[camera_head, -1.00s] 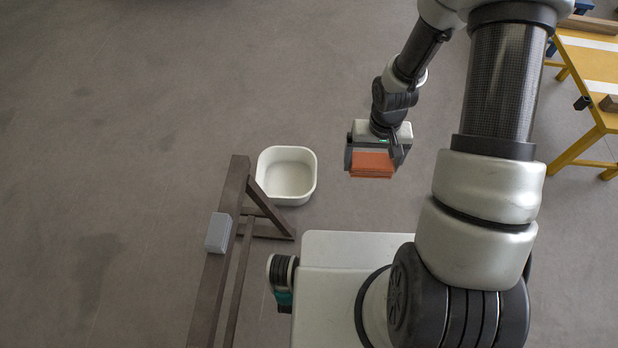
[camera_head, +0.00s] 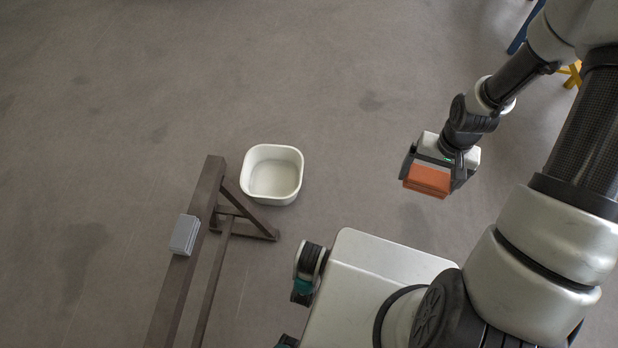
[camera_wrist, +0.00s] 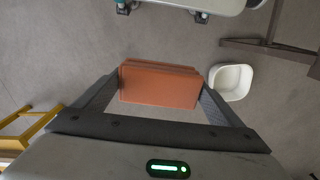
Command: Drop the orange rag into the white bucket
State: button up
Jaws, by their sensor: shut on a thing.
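The orange rag (camera_head: 428,180) is a folded block held between the fingers of my gripper (camera_head: 432,176), up above the floor. In the wrist view the rag (camera_wrist: 160,84) sits between both finger ends, and my gripper (camera_wrist: 160,88) is shut on it. The white bucket (camera_head: 272,151) is a rounded square tub standing on the floor, left of my gripper in the head view, and looks empty. It also shows in the wrist view (camera_wrist: 246,82), right of the rag and apart from it.
A dark brown wooden trestle (camera_head: 196,240) stands on the floor beside the bucket, with a grey block (camera_head: 185,235) on its top beam. A yellow frame (camera_wrist: 28,125) shows at the left of the wrist view. The floor between gripper and bucket is clear.

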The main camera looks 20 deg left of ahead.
aim_at(278, 182)
jog(key=i+l+z, duration=0.15)
jog(key=i+l, duration=0.5)
jog(key=l, duration=0.2)
jog(key=i+u, duration=0.3)
jog(key=i, duration=0.3)
jog(key=i+l+u, duration=0.35)
jog(key=i, duration=0.25)
jog(key=i+j+u, duration=0.1)
jog(key=i+u, duration=0.15)
jog(key=u, duration=0.15)
jog(key=i+u, duration=0.25)
jog(key=u, duration=0.2)
jog(key=i+l+u, duration=0.15)
jog(key=u, duration=0.25)
jog(key=i+j+u, duration=0.1)
jog(key=u, duration=0.3)
jog(key=i+u, duration=0.4)
jog(key=i+l+u, duration=0.1)
jog(key=u, duration=0.3)
jog(key=i+l+u, duration=0.15)
jog(key=u, duration=0.25)
jog(key=i+l, duration=0.05)
jog(key=i, duration=0.05)
